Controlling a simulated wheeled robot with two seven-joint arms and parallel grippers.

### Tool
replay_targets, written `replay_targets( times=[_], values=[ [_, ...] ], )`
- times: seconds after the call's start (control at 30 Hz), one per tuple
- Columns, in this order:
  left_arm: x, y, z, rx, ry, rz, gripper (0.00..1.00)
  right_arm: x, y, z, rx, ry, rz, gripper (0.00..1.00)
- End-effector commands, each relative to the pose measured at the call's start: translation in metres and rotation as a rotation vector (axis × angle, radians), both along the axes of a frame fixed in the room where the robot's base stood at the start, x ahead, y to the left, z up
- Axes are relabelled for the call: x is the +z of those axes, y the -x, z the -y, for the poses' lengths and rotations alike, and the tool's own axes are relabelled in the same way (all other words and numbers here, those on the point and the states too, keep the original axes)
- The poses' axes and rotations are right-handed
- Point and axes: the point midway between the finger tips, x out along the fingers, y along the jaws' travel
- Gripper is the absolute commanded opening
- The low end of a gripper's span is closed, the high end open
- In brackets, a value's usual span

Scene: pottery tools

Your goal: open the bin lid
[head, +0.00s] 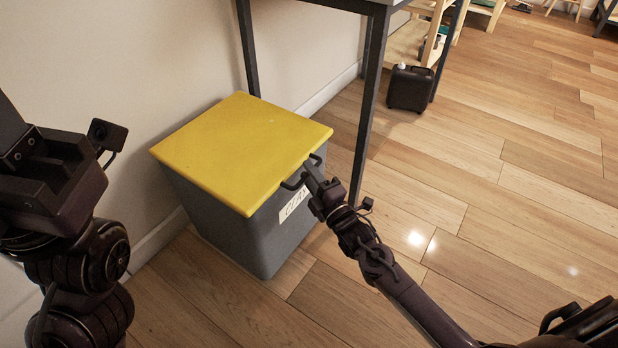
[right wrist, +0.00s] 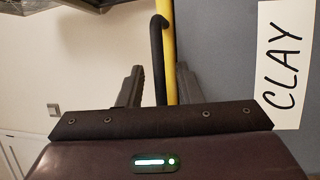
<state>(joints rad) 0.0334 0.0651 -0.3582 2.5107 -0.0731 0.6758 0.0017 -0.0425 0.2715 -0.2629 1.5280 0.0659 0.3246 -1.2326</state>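The grey bin (head: 235,225) stands on the floor against the wall, with its flat yellow lid (head: 240,145) shut on top. A dark handle (head: 290,184) sticks out from the lid's front edge. My right gripper (head: 309,170) is at this handle. In the right wrist view its two fingers (right wrist: 157,88) are apart, with the black handle (right wrist: 157,50) and the yellow lid edge (right wrist: 168,30) showing between them. Whether a finger touches the handle cannot be told. My left arm is at the left of the head view, away from the bin; its fingers are not clear.
A white CLAY label (right wrist: 284,65) is on the bin's front. A table with dark legs (head: 371,90) stands just behind and right of the bin. A black case (head: 410,88) is on the floor beyond. The wooden floor (head: 480,190) at right is clear.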

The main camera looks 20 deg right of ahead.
Motion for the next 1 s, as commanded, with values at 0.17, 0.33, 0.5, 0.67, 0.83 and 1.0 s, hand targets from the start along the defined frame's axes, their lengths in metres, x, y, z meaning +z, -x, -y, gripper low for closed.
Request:
replay_targets(
  times=[0.17,0.33,0.5,0.67,0.83,1.0],
  values=[
    [0.0012,0.0012,0.0008,0.000,-0.001,0.007,0.36,0.0007,-0.0064,-0.0017,-0.001,-0.001,-0.002,0.32],
    [0.0015,0.0010,0.0008,0.000,-0.002,0.006,0.36,0.0008,-0.0062,-0.0016,-0.001,-0.001,-0.002,0.32],
    [0.0015,0.0010,0.0008,0.000,-0.002,0.006,0.36,0.0008,-0.0060,-0.0014,-0.001,-0.001,-0.002,0.11],
    [0.0015,0.0011,0.0008,0.000,-0.002,0.006,0.36,0.0006,-0.0059,-0.0014,-0.001,-0.001,-0.002,0.00],
    [0.0014,0.0011,0.0009,0.000,-0.002,0.006,0.36,0.0005,-0.0058,-0.0014,-0.001,-0.001,-0.002,0.00],
    [0.0026,0.0014,0.0008,-0.001,-0.001,0.008,0.36,0.0015,-0.0058,-0.0014,-0.001,0.001,-0.004,0.00]
  ],
)
